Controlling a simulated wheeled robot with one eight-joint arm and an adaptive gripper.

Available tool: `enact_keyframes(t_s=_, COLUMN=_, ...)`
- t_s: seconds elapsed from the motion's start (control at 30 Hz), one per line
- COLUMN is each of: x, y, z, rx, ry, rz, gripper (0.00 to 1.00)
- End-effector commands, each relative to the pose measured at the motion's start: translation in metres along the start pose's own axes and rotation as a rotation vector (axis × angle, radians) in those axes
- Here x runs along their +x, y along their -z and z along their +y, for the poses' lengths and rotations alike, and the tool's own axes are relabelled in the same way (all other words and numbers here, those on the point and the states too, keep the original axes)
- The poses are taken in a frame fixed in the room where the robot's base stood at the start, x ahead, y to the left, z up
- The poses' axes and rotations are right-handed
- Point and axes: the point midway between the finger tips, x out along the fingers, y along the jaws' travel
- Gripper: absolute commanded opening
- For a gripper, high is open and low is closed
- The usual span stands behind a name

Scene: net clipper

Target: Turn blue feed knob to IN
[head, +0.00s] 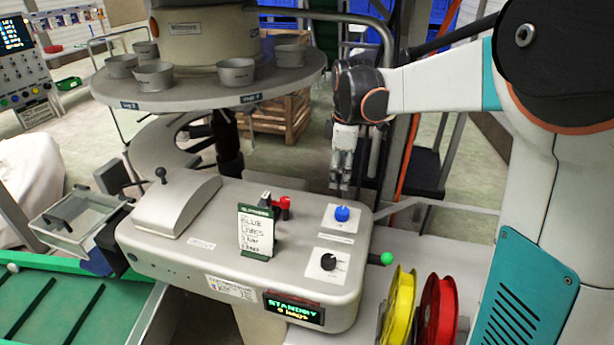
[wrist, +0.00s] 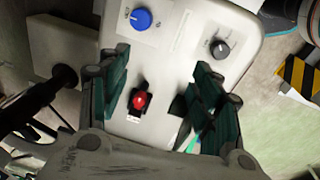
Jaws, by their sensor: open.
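The blue feed knob (head: 342,214) sits on a white label plate at the right end of the grey clipper machine (head: 196,262). In the wrist view the blue knob (wrist: 141,18) is at the top, with small label text too fine to read surely. My gripper (head: 341,188) points down above and just behind the knob, apart from it. In the wrist view my gripper (wrist: 162,62) is open and empty, its dark green fingers spread left and right. The blue knob lies beyond the fingertips in the picture. The knob's pointing direction is unclear.
A black knob (head: 328,262) is in front of the blue one. A red switch (head: 284,204) and an upright order card (head: 256,232) stand to the left. A green-tipped lever (head: 387,258) sticks out right, near yellow (head: 398,305) and red (head: 438,308) spools. The display (head: 294,310) reads STANDBY.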

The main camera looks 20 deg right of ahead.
Motion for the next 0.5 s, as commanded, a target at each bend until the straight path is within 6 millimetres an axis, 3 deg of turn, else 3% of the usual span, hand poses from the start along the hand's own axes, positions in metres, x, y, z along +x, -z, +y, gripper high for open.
enact_keyframes(t_s=0.03, x=0.007, y=-0.001, z=0.014, rx=-0.041, ry=0.019, rz=-0.007, gripper=0.59)
enact_keyframes(t_s=0.2, x=0.035, y=-0.003, z=0.044, rx=-0.188, ry=0.086, rz=-0.023, gripper=0.59)
enact_keyframes(t_s=0.5, x=0.066, y=-0.009, z=0.069, rx=-0.335, ry=0.156, rz=-0.026, gripper=0.59)
